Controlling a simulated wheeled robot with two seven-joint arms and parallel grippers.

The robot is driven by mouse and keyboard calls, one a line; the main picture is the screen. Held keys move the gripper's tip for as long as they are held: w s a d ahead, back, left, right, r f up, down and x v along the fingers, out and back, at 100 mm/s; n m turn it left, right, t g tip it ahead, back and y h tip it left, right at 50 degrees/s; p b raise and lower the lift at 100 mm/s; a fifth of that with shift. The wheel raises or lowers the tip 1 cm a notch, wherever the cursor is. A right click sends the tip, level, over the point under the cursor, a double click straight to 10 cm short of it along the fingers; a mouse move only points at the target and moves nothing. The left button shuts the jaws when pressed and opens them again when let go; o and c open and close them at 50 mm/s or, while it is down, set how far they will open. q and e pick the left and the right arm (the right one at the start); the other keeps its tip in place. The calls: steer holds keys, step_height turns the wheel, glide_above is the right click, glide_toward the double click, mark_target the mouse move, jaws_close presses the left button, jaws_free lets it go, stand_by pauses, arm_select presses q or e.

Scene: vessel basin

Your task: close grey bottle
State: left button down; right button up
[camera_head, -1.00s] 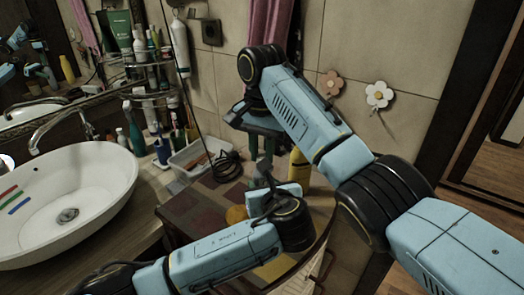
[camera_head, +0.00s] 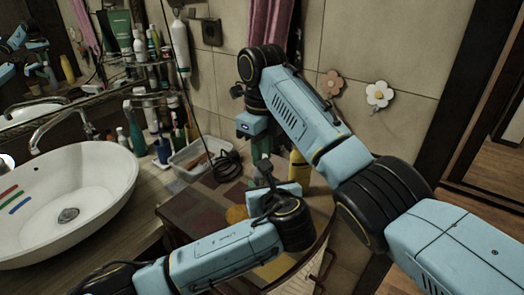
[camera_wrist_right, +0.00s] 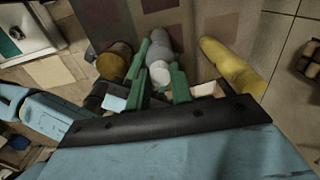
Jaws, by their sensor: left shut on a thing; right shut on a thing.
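The grey bottle (camera_wrist_right: 157,42) shows in the right wrist view, with a pale round cap (camera_wrist_right: 160,72) at its near end. My right gripper (camera_wrist_right: 160,82) has its green fingers on either side of this cap and is shut on it. In the head view the right gripper (camera_head: 262,147) points down from above. My left gripper (camera_head: 266,172) is below it, low over the cabinet top, shut on what appears to be the grey bottle. The bottle is mostly hidden by the grippers in the head view.
A yellow bottle (camera_head: 299,170) stands close on the right of the grippers. An orange-brown round thing (camera_head: 236,214) is close on the left. A white basin (camera_head: 75,195) and a tray (camera_head: 188,162) are further left. The tiled wall is behind.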

steer(key=shift+m, duration=0.3)
steer(key=o, duration=0.9)
steer(key=shift+r, duration=0.1)
steer(key=shift+r, duration=2.15)
steer(key=shift+c, duration=0.2)
